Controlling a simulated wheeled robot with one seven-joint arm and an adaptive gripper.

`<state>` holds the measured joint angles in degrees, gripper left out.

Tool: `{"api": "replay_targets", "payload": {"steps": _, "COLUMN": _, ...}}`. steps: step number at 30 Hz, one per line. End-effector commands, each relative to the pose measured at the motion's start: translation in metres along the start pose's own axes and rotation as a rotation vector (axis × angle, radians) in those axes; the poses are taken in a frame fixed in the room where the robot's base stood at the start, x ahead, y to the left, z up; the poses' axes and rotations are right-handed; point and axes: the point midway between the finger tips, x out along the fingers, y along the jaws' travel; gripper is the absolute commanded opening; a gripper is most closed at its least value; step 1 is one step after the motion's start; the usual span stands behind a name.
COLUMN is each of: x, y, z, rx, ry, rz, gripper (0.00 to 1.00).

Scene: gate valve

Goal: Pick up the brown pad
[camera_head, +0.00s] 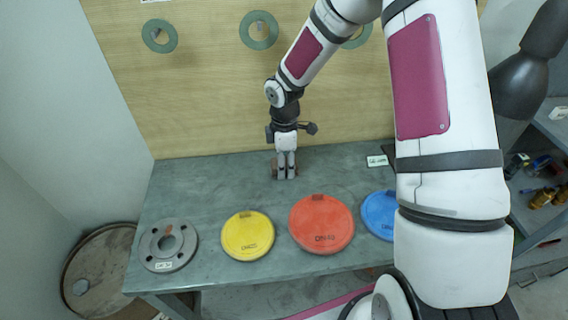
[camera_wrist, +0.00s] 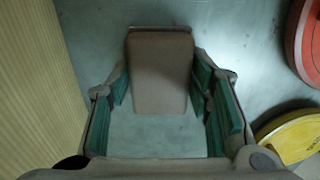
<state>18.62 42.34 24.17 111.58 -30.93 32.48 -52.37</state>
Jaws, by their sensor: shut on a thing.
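The brown pad (camera_wrist: 160,72) is a block with rounded corners, seen from above between my gripper's green-lined fingers in the wrist view. In the head view my gripper (camera_head: 285,172) points straight down at the back of the grey table (camera_head: 235,182). Only a brown edge of the pad (camera_head: 274,168) shows beside the fingers there. My gripper is shut on the pad, with a finger against each side. I cannot tell whether the pad touches the table.
A grey flange (camera_head: 184,254), a yellow disc (camera_head: 247,236), a red disc (camera_head: 321,224) and a blue disc (camera_head: 379,216) line the table's front. A wooden panel (camera_head: 200,100) with green rings stands close behind my gripper. A rusty drum (camera_head: 97,268) stands at left.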

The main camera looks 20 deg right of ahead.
Motion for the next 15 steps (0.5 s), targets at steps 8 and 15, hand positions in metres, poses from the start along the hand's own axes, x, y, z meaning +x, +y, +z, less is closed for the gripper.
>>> {"api": "replay_targets", "payload": {"steps": 8, "x": -0.037, "y": -0.001, "z": 0.0, "rx": 0.002, "ry": 0.001, "rz": 0.005, "gripper": 0.18}}
{"api": "replay_targets", "payload": {"steps": 15, "x": -0.067, "y": -0.022, "z": 0.0, "rx": -0.001, "ry": -0.002, "rz": -0.003, "gripper": 0.18}}
